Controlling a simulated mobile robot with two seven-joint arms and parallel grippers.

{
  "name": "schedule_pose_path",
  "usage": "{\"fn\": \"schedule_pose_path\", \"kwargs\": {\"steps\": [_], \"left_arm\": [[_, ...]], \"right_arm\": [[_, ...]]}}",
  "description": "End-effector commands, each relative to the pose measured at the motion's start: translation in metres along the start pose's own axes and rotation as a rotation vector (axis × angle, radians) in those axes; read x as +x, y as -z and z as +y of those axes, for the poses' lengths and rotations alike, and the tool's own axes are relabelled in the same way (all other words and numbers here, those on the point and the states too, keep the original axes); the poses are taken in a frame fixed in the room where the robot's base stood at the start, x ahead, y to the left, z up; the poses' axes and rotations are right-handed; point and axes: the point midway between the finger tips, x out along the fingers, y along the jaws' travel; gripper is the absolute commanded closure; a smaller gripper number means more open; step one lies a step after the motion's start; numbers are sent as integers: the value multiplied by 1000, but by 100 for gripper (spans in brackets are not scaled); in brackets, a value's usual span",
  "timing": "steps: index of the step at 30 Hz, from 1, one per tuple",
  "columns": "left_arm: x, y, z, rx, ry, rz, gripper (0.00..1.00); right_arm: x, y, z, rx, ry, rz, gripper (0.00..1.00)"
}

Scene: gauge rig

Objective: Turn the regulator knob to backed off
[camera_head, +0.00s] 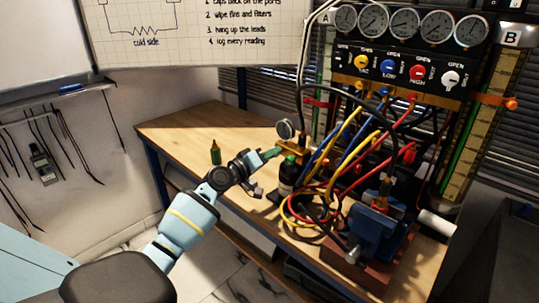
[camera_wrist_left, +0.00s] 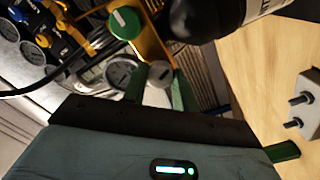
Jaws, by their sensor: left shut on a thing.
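The regulator is a brass body (camera_head: 292,147) with a round gauge (camera_head: 285,130), standing on the bench left of the hoses. In the left wrist view its pale grey knob (camera_wrist_left: 160,73) sits between the green fingertips of my left gripper (camera_wrist_left: 160,88). In the head view my left gripper (camera_head: 271,154) reaches the regulator from the left and is shut on the knob. The knob is hidden in the head view, and I cannot read its setting. A gauge (camera_wrist_left: 121,72) and a green knob with a white line (camera_wrist_left: 125,22) are beside it. My right gripper is not in view.
A dark bottle (camera_head: 288,176) stands under the regulator. Yellow, blue and red hoses (camera_head: 345,165) hang close on the right, below the gauge panel (camera_head: 400,75). A blue device (camera_head: 372,232) sits at the front right. A small green bottle (camera_head: 215,153) stands left on the otherwise clear bench (camera_head: 180,128).

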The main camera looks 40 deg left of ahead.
Motion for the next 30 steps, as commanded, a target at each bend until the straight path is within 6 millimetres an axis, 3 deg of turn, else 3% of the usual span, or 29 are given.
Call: {"fn": "schedule_pose_path", "kwargs": {"steps": [30], "left_arm": [[0, 2, 3, -946, -3, 0, 95]], "right_arm": [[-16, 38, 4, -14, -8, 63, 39]]}}
